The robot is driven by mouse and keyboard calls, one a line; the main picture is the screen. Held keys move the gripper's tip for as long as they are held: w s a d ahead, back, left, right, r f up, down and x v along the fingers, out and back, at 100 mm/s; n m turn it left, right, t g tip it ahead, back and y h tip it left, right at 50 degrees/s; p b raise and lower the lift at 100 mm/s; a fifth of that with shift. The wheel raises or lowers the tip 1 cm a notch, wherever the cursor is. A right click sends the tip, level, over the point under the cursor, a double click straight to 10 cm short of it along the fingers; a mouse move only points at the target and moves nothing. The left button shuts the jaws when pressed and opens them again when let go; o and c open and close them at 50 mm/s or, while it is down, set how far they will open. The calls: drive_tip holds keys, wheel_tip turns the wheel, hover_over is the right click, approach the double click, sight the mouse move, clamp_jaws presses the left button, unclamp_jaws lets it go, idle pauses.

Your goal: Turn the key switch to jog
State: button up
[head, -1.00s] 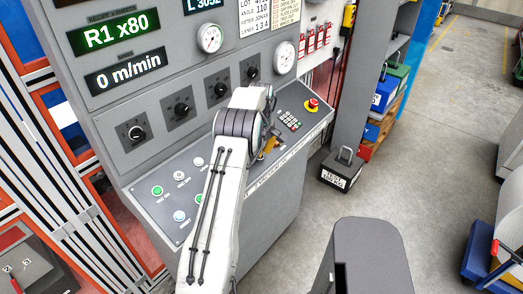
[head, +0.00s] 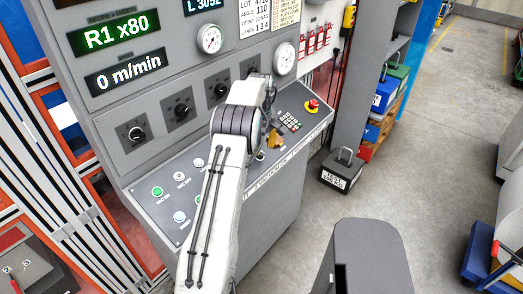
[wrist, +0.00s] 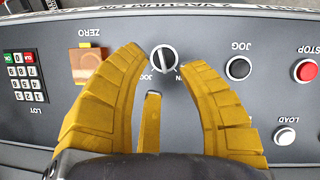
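The key switch (wrist: 164,59) is a round dark switch with a pale rim and a light bar that stands roughly upright in the wrist view. Upside-down lettering that reads JOG, and part of another word, sits just below it. My gripper (wrist: 161,60) has two curved yellow fingers spread apart, one on each side of the switch in the wrist view. Whether they touch it cannot be told. A narrow yellow piece with a grey end (wrist: 152,110) shows between them. In the head view my gripper (head: 275,141) is over the sloping desk, and my arm hides the switch.
Near the switch are a black JOG button (wrist: 238,68), a white LOAD button (wrist: 285,136), a red STOP button (wrist: 306,70), a keypad (wrist: 25,78) and an orange-brown square (wrist: 86,64). A red emergency button (head: 312,105) is at the desk's right end.

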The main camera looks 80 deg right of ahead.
wheel_tip(320, 180, up, 8)
drive_tip(key=shift+a+r, duration=0.25)
drive_tip(key=shift+a, duration=0.2)
idle(0.3)
